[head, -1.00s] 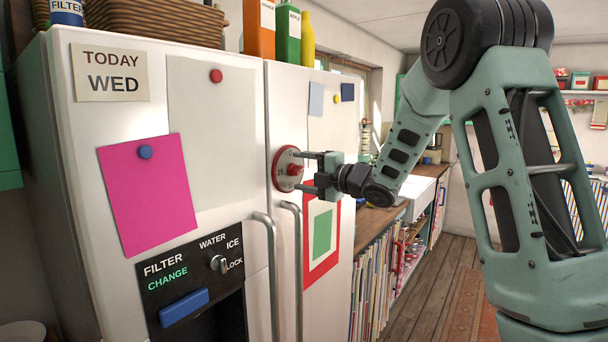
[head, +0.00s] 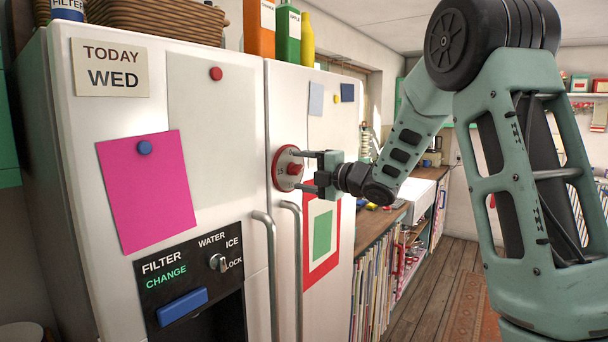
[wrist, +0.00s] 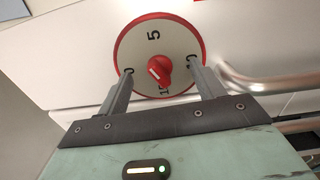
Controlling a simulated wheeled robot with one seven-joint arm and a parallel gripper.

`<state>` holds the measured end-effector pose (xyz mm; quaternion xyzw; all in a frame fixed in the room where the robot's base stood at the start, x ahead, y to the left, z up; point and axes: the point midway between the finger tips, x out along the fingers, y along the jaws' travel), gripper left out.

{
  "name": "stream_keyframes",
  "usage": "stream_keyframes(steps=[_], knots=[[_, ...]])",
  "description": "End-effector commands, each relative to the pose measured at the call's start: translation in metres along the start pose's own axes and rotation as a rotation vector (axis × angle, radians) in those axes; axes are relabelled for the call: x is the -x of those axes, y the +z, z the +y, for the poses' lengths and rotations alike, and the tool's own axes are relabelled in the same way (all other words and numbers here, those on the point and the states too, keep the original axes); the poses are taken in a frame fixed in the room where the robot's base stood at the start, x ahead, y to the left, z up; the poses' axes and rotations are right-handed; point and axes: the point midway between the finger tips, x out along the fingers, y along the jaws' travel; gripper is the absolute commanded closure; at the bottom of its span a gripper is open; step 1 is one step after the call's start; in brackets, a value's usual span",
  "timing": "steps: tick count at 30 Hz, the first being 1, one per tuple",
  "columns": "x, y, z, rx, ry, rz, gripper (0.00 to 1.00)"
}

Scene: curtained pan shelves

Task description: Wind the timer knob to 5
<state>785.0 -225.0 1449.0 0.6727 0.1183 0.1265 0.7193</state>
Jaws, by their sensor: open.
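The timer is a round pale dial with a red rim (wrist: 154,24) on the fridge's right door, and it also shows in the head view (head: 281,158).
Two curved metal door handles (head: 269,270) run down the fridge below the timer; one passes close to my right finger in the wrist view (wrist: 262,86). A red-framed green picture (head: 322,232) hangs below the gripper. A counter with books stands to the right.

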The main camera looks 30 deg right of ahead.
Motion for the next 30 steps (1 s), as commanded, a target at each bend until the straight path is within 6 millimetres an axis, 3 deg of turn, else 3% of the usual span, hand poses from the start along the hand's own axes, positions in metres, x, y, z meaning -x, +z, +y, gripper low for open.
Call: stream_keyframes(steps=[30], knots=[[-0.0013,-0.0001,-0.0013,0.000,0.000,0.000,0.33]])
